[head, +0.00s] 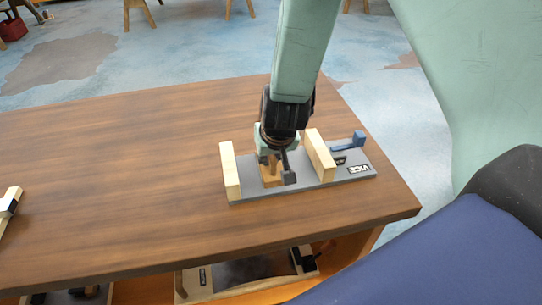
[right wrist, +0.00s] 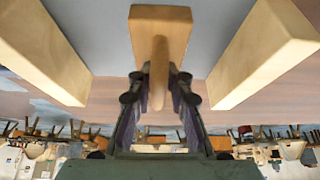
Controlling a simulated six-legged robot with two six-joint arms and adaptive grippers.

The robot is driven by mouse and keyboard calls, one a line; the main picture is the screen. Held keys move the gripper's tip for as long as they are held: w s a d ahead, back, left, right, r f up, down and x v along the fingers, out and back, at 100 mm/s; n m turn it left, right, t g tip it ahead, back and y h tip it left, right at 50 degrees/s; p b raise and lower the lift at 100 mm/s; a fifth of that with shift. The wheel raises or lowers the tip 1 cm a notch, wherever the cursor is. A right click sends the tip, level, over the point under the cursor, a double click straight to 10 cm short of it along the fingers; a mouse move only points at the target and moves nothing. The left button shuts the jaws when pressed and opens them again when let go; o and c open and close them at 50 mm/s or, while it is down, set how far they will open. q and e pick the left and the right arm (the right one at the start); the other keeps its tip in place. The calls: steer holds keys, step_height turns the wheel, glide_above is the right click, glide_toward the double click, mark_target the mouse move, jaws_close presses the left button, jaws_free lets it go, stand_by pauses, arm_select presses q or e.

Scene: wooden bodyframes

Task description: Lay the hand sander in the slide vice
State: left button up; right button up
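The slide vice (head: 335,178) is a grey base plate near the table's right end, with two upright pale wooden jaws and a blue handle. The jaws also flank the right wrist view. The hand sander (head: 271,179), a small wooden block with a round handle, is between the jaws, apart from both. It also shows in the right wrist view (right wrist: 160,17). My right gripper (head: 276,172) points down over it, a finger on each side of its handle; I cannot tell whether they press on it. Contact between sander and base is hidden. My left gripper is out of view.
The brown wooden table (head: 130,150) is clear left of the vice. A pale wooden piece with a dark part (head: 9,203) lies at its left edge. Under the top, a shelf holds a wooden frame (head: 190,283) and other items. Wooden stools stand on the floor behind.

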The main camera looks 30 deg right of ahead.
steer(key=o, duration=0.3)
steer(key=shift+a, duration=0.15)
steer(key=shift+d, duration=0.2)
steer(key=shift+a, duration=0.15)
steer(key=shift+r, duration=0.1)
steer(key=shift+s+r, duration=0.1)
steer(key=shift+r, duration=0.25)
steer(key=shift+p+v, duration=1.1)
steer(key=shift+v, duration=4.65)
